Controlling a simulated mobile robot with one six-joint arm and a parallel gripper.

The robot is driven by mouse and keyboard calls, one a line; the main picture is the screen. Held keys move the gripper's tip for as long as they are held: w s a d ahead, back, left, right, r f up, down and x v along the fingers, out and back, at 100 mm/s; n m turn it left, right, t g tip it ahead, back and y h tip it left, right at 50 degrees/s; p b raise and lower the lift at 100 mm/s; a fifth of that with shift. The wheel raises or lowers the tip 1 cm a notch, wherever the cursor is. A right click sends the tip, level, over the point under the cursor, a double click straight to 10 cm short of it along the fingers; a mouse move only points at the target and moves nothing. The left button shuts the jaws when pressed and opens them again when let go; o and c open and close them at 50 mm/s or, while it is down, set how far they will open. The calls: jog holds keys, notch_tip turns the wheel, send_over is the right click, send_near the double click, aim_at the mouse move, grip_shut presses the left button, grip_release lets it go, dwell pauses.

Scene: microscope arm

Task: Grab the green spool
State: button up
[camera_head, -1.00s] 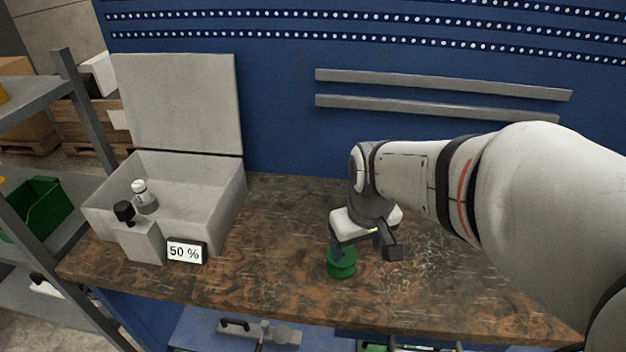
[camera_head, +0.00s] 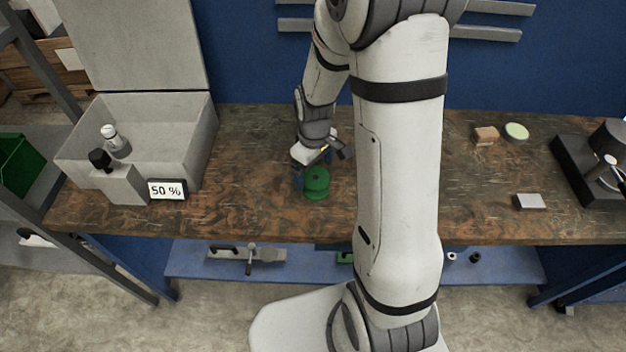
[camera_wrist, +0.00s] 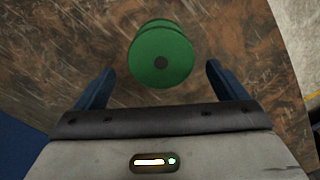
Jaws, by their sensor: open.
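The green spool (camera_head: 317,183) stands upright on the brown worktop, with a dark hole in the middle of its top. It also shows in the wrist view (camera_wrist: 161,54), at the top centre. My gripper (camera_head: 313,172) is at the spool, on its back side in the head view. In the wrist view my gripper (camera_wrist: 160,80) is open, with one dark blue finger left of the spool and one right of it. Both fingers stand apart from the spool, and it lies mostly ahead of the fingertips. Nothing is held.
A grey open box (camera_head: 190,150) with its lid up and a "50 %" display (camera_head: 167,190) stands at the left. A small brown block (camera_head: 485,136), a pale green disc (camera_head: 516,131), a small white-topped box (camera_head: 529,201) and a black device (camera_head: 585,170) are at the right.

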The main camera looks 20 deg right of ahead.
aim_at(314, 176)
jog(key=shift+s+f, duration=0.1)
jog(key=shift+f, duration=1.65)
jog(key=shift+c, duration=0.2)
jog(key=c, duration=1)
